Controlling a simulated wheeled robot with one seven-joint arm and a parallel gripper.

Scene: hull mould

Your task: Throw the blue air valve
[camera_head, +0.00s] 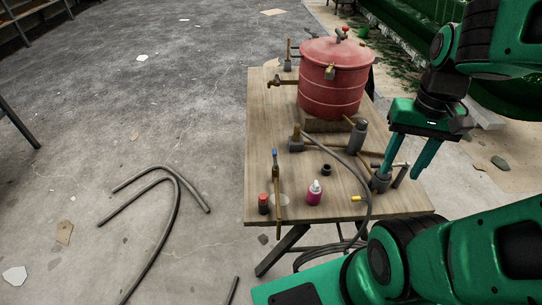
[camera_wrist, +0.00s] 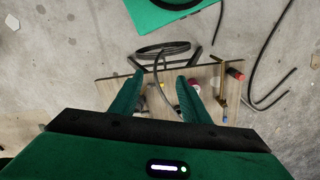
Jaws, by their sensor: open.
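The blue part that I take for the air valve's handle (camera_head: 275,153) tops a slim brass-brown upright piece at the left side of the wooden table. In the wrist view a small blue end (camera_wrist: 225,118) shows on a brown piece right of my fingers. My gripper (camera_head: 401,175) is open and empty, fingers pointing down over the table's right side, well to the right of the blue part. The wrist view shows its two green fingers (camera_wrist: 160,76) apart with nothing held between them.
A red lidded pot (camera_head: 333,85) stands on the table (camera_head: 256,110) at the back. A hammer (camera_head: 295,140), a pink bottle (camera_head: 314,193), a red-capped can (camera_head: 264,204) and a grey hose (camera_head: 353,177) lie or stand nearer. Bent pipes (camera_head: 170,225) lie on the floor left.

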